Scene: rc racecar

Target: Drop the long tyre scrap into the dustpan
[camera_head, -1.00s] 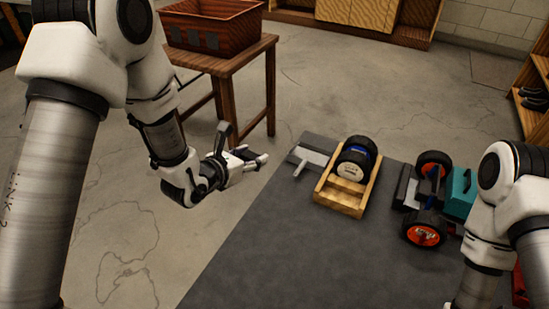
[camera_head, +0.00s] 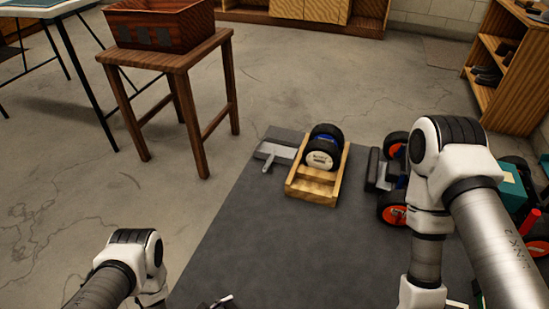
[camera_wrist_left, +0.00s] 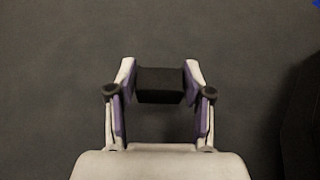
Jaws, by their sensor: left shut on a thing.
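The grey dustpan (camera_head: 275,151) lies at the far left corner of the dark mat, its handle pointing toward me. In the left wrist view my left gripper (camera_wrist_left: 160,78) is shut on a short-looking black piece, apparently the tyre scrap (camera_wrist_left: 160,88), held between the purple-lined fingers. Its full length cannot be told from this angle. In the head view only a small part of the left gripper (camera_head: 222,301) shows at the bottom edge, over the near mat, well apart from the dustpan. My right arm comes in at the right; its gripper is out of frame.
A wooden tray (camera_head: 312,192) with wheels (camera_head: 324,148) stands right of the dustpan. The RC car (camera_head: 394,206) sits further right, partly behind my right arm. A stool (camera_head: 179,63) bears a brown crate (camera_head: 160,38). The mat (camera_head: 285,250) is clear in front.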

